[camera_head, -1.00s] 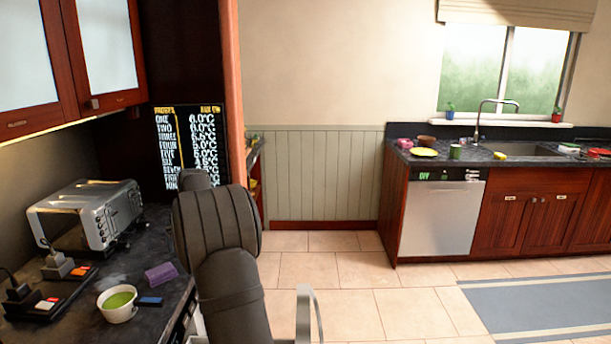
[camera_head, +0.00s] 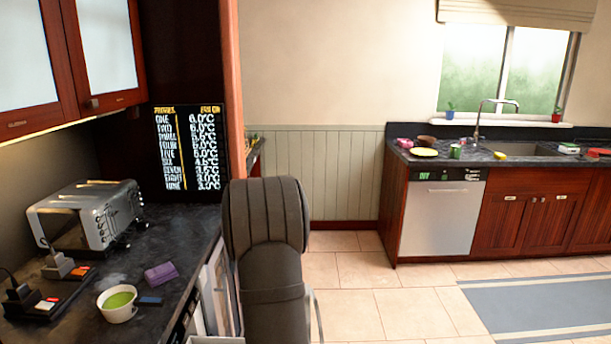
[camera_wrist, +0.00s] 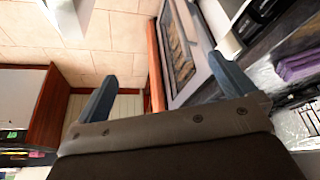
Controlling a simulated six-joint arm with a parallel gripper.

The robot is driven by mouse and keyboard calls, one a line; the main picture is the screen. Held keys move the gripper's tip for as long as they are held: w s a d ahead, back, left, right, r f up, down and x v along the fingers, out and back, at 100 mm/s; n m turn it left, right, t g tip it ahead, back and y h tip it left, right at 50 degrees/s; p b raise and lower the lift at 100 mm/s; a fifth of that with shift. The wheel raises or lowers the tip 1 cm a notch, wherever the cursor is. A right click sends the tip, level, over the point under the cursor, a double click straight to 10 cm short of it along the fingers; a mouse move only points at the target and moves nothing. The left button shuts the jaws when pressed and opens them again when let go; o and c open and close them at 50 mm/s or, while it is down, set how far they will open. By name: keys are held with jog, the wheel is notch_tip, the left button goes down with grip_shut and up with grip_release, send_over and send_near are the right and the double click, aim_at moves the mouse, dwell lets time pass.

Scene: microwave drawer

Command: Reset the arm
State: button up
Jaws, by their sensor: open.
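My gripper (camera_wrist: 164,69) shows in the wrist view with its two blue-grey fingers spread wide apart and nothing between them. In the head view my dark padded arm stands at the right of the left counter, and the gripper itself cannot be made out there. A pale-framed panel or drawer part (camera_head: 221,283) shows between the counter front and my arm. In the wrist view a pale-framed panel with a patterned middle (camera_wrist: 181,48) lies beyond the fingers, near the right one. I cannot tell whether it touches.
The left counter (camera_head: 185,232) holds a toaster (camera_head: 88,215), a bowl of green contents (camera_head: 117,302), a purple block (camera_head: 160,273) and plugs. A wooden cabinet (camera_head: 105,45) hangs above. Open tiled floor (camera_head: 385,310) lies to the right, before the dishwasher (camera_head: 440,220).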

jog(key=s+d+f+m, duration=0.1)
jog(key=s+d+f, duration=0.3)
jog(key=d, duration=0.3)
jog(key=s+d+f+m+h, duration=0.1)
jog(key=s+d+f, duration=0.3)
jog(key=d, duration=0.4)
jog(key=s+d+f+m+h, duration=0.1)
jog(key=s+d+f+m, duration=0.2)
jog(key=d, duration=0.5)
jog(key=shift+s+f+t, duration=0.3)
jog(key=shift+s+f, duration=0.1)
jog(key=shift+s, duration=0.1)
jog(key=shift+c, duration=0.4)
jog(key=c, duration=0.5)
